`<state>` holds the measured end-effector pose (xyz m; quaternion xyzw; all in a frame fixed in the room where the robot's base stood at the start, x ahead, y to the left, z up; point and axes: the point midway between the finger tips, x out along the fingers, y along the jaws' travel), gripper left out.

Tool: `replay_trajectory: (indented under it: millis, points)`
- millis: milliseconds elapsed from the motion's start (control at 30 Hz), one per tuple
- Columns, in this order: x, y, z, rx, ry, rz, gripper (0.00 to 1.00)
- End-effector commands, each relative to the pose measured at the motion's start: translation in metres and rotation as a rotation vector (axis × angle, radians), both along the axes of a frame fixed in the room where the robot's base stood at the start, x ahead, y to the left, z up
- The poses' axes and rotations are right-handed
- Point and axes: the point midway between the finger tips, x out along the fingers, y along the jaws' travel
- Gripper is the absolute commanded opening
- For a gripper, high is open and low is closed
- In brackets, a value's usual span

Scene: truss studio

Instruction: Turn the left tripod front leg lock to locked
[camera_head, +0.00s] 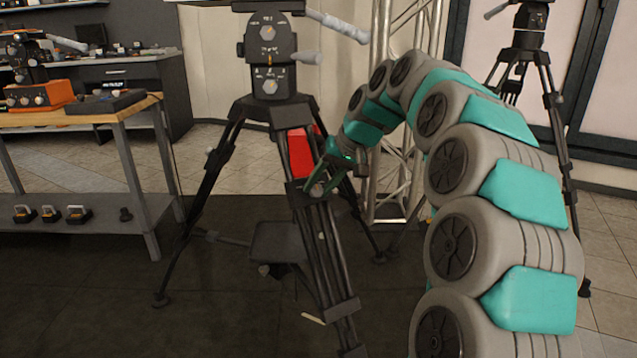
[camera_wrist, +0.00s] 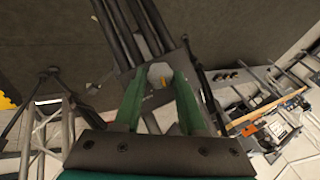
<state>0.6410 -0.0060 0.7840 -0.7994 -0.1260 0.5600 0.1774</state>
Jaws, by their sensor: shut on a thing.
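The left tripod (camera_head: 270,110) stands in the middle of the head view, its front leg (camera_head: 325,265) slanting down toward me. In the head view my gripper (camera_head: 317,186) is at the upper part of the front leg; the knob is too small and covered to make out there.
A second tripod (camera_head: 527,45) stands at the right, near a metal truss (camera_head: 400,25). A wood-topped workbench (camera_head: 80,115) with gear is at the left. Dark floor (camera_head: 90,290) is clear at lower left.

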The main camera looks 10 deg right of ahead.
Motion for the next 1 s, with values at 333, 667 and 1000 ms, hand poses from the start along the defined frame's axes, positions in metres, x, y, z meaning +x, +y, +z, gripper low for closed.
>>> replay_trajectory:
  millis: [333,667,1000]
  points:
    - [-0.0012,-0.0032,-0.0016,0.272,0.084,-0.169,0.0]
    - [-0.002,-0.0051,-0.0037,0.482,0.145,-0.304,0.0]
    - [-0.0017,-0.0071,-0.0047,0.594,0.176,-0.378,0.0]
